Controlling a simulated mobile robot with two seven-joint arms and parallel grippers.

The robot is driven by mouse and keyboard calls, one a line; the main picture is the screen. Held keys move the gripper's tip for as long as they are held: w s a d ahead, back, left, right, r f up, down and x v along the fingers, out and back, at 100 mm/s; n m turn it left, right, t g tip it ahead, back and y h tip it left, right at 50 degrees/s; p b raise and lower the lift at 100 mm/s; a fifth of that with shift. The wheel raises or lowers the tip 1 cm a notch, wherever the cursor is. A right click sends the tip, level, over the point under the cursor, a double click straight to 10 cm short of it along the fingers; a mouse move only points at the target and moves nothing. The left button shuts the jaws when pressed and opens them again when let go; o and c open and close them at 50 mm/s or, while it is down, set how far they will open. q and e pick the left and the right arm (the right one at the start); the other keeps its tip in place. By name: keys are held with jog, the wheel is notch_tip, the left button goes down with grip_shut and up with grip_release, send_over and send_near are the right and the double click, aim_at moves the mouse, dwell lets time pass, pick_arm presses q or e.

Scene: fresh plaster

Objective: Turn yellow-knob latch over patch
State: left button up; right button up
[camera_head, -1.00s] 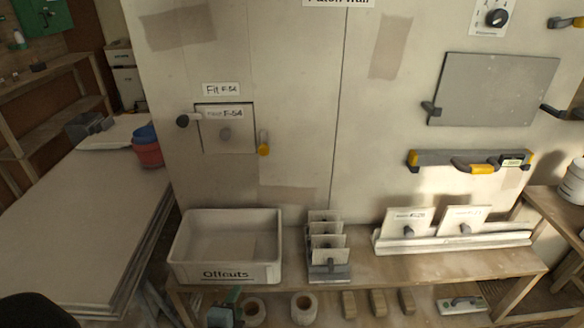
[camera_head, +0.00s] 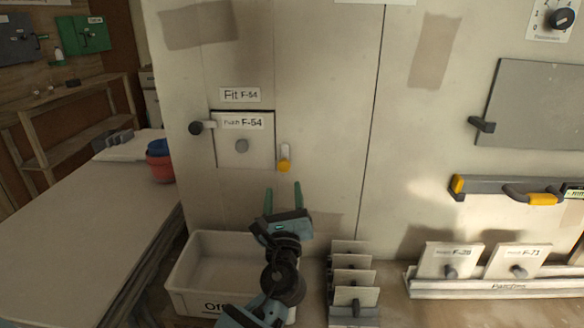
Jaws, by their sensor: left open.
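The patch (camera_head: 258,150), a pale square panel labelled F-54 with a grey round knob (camera_head: 242,146), sits in the wall opening. The yellow-knob latch (camera_head: 284,164) is on the wall just right of the patch; its pale arm points straight down, with the knob at the lower end, beside the patch and not over it. On the left side, a dark-knob latch (camera_head: 196,128) has its arm lying sideways toward the patch edge. My left gripper (camera_head: 283,191) is open and empty, fingers pointing up, below the yellow knob in the picture. My right gripper is out of view.
An offcuts bin (camera_head: 188,284) stands below, partly behind my left arm. A rack of small panels (camera_head: 352,278) stands right of it. A label reading Fit F-54 (camera_head: 240,94) is above the patch.

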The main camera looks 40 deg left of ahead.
aim_at(284, 169)
pick_arm(q)
jog(key=shift+y, duration=0.3)
jog(key=x, duration=0.4)
jog(key=r+x, duration=0.1)
jog(key=x, duration=0.3)
jog(key=shift+w+d+p, duration=0.1)
jog(key=shift+p, duration=0.25)
jog(key=c, duration=1)
